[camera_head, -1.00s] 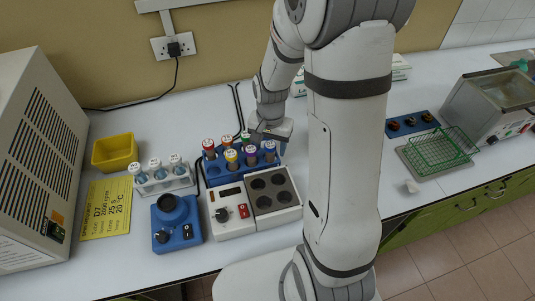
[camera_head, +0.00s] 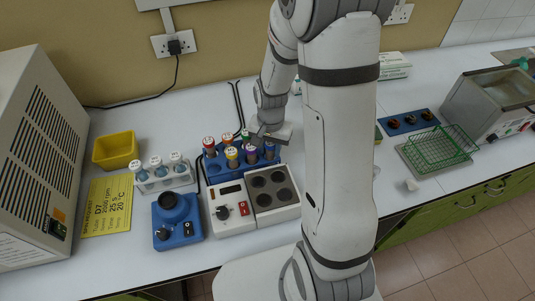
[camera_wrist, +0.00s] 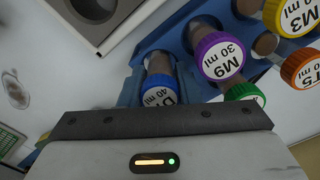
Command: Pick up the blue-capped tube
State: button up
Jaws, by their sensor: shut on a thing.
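The blue-capped tube (camera_head: 269,148) stands at the right end of the front row in the blue rack (camera_head: 222,180). In the wrist view its blue cap (camera_wrist: 160,95), marked 40 ml, shows just beyond the dark edge of my gripper (camera_wrist: 160,121), which covers part of the cap. My gripper (camera_head: 268,137) is at that tube in the head view and is shut on it. The tube's lower part is still within the rack. The purple-capped tube (camera_wrist: 220,57) stands beside it.
Red (camera_head: 209,143), orange, green and yellow (camera_head: 232,153) capped tubes crowd the same rack. A hotplate-like block (camera_head: 255,198) with round wells lies in front. A small white rack (camera_head: 165,181) with several tubes stands left. The back counter is mostly clear.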

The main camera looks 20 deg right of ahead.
jog(key=shift+c, duration=0.5)
jog(key=shift+r, duration=0.15)
jog(key=shift+r, duration=0.3)
notch_tip(320, 180, up, 9)
jog(key=shift+r+b, duration=0.1)
jog(key=shift+b, duration=0.6)
